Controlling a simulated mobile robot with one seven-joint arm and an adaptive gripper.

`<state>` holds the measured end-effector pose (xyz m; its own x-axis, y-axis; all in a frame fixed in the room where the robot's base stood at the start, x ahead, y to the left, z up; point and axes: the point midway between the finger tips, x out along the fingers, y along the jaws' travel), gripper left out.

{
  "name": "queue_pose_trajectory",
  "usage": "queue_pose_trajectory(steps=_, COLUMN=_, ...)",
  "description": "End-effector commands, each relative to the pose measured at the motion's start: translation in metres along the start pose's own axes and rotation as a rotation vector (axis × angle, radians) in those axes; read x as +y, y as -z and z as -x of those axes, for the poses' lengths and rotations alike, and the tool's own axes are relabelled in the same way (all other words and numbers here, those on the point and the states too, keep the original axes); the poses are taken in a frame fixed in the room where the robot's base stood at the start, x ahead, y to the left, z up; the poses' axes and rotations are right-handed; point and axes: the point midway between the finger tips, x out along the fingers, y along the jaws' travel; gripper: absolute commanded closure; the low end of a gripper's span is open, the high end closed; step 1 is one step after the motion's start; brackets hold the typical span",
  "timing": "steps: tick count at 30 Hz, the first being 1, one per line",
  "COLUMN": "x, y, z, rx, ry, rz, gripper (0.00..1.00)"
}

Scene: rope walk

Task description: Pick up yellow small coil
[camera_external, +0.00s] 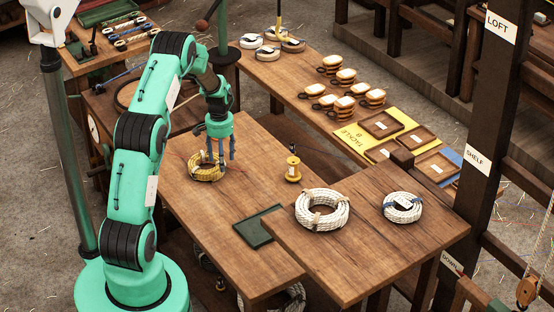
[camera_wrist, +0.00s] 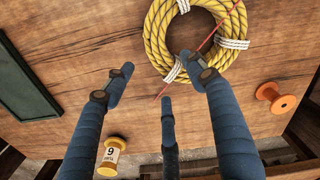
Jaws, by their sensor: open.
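The yellow small coil (camera_external: 194,173) lies flat on the wooden table, toward its left side, in the external view. In the wrist view the coil (camera_wrist: 157,35) is at the top centre, bound with white ties, with a thin red line across it. My gripper (camera_external: 219,150) points down at the coil's right part in the external view. In the wrist view my gripper (camera_wrist: 158,82) has its blue fingers spread with nothing between them. One fingertip overlaps the coil's lower edge in the picture; I cannot tell whether it touches. Part of the coil is hidden behind the fingers.
A yellow spool (camera_external: 293,172) stands right of the gripper. A dark green tray (camera_external: 259,227) lies near a large white coil (camera_external: 322,222) and a smaller white coil (camera_external: 403,219). The wrist view shows an orange spool (camera_wrist: 284,102). The tabletop between coil and tray is clear.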

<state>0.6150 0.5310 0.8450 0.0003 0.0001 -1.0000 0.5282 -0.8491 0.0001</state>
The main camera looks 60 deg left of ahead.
Motion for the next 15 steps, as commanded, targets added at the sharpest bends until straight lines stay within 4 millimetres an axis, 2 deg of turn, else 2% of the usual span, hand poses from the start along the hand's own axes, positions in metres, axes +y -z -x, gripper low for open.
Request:
queue_pose_trajectory(steps=5, x=-0.001, y=0.0, z=-0.009, rx=-0.001, ry=0.0, rz=0.0, gripper=0.44)
queue_pose_trajectory(steps=15, x=-0.003, y=0.0, z=-0.047, rx=-0.001, ry=0.0, rz=0.0, gripper=0.44)
